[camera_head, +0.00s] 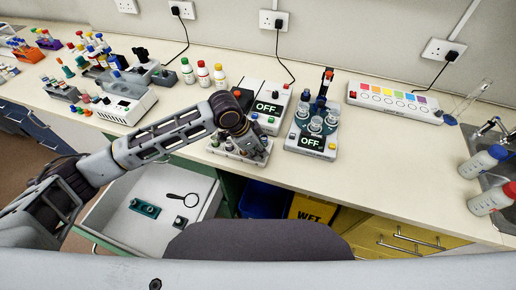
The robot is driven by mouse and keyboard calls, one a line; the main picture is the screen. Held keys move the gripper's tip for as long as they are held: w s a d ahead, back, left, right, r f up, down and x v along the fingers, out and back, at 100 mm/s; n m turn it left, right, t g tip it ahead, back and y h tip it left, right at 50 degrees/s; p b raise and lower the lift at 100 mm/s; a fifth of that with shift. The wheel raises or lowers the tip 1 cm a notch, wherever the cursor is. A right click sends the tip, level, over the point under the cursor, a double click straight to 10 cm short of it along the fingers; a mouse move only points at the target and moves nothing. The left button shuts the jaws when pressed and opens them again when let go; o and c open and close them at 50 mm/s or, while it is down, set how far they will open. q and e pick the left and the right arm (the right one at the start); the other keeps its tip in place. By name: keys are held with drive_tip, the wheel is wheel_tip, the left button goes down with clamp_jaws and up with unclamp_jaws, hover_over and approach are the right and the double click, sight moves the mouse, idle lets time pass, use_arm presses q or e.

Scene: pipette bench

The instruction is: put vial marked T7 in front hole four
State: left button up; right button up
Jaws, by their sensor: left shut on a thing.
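My left gripper (246,141) reaches down over a small pale rack (228,153) near the front edge of the bench. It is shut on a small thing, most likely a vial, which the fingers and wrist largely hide. No T7 mark can be read at this size. The rack shows only in part; its holes and anything in them are mostly covered by my gripper. I cannot tell whether the held thing is in a hole or above it. My right gripper is not in view.
Two devices with "OFF" displays, one behind the gripper (270,105) and one to its right (313,140), stand close by. Bottles (203,73) stand behind. An open drawer (120,190) lies below the bench edge. The bench at right centre (400,155) is clear.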

use_arm(q)
drive_tip(key=shift+f, duration=0.15)
drive_tip(key=o, duration=0.4)
drive_tip(key=shift+o, duration=0.2)
drive_tip(key=shift+r, duration=0.35)
drive_tip(key=v, duration=1.2)
drive_tip(key=shift+f, duration=0.1)
idle(0.4)
